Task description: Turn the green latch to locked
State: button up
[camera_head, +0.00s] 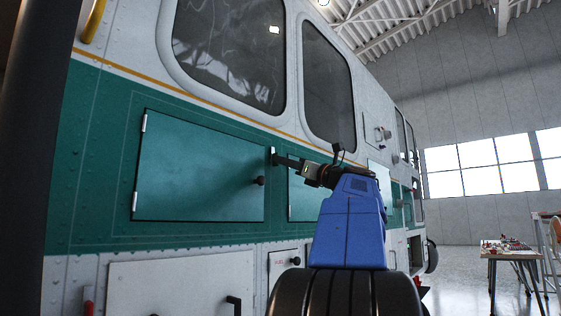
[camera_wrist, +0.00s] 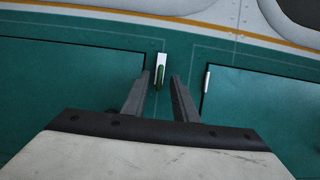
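The green latch (camera_wrist: 159,76) is a small upright handle on a white plate (camera_wrist: 161,59), set on the green body panel between two hatch doors. In the wrist view my gripper (camera_wrist: 159,80) is open, with one dark finger on each side of the latch. I see gaps on both sides, and cannot tell how deep the fingers reach past it. In the head view my gripper (camera_head: 279,158) reaches left to the upper right corner of the large teal hatch door (camera_head: 200,170). The green handle cannot be made out there.
A dark round knob (camera_head: 259,181) sticks out near the hatch door's right edge. A second hatch (camera_head: 303,200) lies to the right, partly behind my arm. A black handle (camera_head: 234,304) sits lower down. A cluttered table (camera_head: 510,250) stands far right on open floor.

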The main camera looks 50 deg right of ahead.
jog(key=shift+x, duration=1.3)
grip_shut()
